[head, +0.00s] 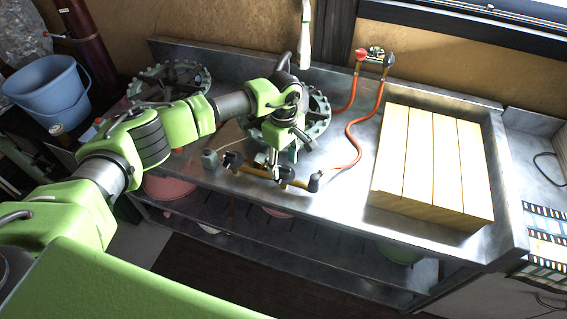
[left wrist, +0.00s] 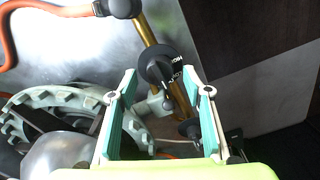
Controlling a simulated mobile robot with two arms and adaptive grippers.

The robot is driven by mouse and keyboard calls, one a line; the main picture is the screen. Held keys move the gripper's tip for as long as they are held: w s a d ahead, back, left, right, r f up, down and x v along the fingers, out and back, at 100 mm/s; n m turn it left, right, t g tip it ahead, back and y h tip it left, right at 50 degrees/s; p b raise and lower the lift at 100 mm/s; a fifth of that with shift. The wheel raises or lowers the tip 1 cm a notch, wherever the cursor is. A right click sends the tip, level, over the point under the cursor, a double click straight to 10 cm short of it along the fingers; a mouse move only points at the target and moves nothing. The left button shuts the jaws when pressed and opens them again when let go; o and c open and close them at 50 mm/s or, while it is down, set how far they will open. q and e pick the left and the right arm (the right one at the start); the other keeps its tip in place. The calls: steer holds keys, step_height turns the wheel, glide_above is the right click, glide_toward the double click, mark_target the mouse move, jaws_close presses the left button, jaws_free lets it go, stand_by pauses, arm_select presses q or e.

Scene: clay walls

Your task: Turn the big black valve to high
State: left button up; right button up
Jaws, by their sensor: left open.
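The big black valve (left wrist: 157,68) is a round black knob with white lettering, fixed on a brass pipe (left wrist: 146,28) in the left wrist view. My left gripper (left wrist: 166,88) is open, with a teal-padded finger on each side of the picture. The knob shows between and just beyond its fingertips; contact cannot be told. A smaller black knob (left wrist: 189,128) sits further along the pipe, seen between the fingers. In the head view my left gripper (head: 281,158) hangs over the brass pipe (head: 300,184) and mostly hides the big valve. My right gripper is not in view.
Round burner rings (head: 318,115) stand on the metal counter (head: 345,175) behind my left gripper. A red hose (head: 351,130) runs from the pipe to a wall fitting. Pale wooden blocks (head: 435,160) lie at the right. Bare counter lies between pipe and blocks.

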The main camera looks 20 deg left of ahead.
arm_select(q)
steer(key=shift+f, duration=0.95)
steer(key=shift+c, duration=0.3)
steer(key=c, duration=1)
steer(key=shift+c, duration=0.2)
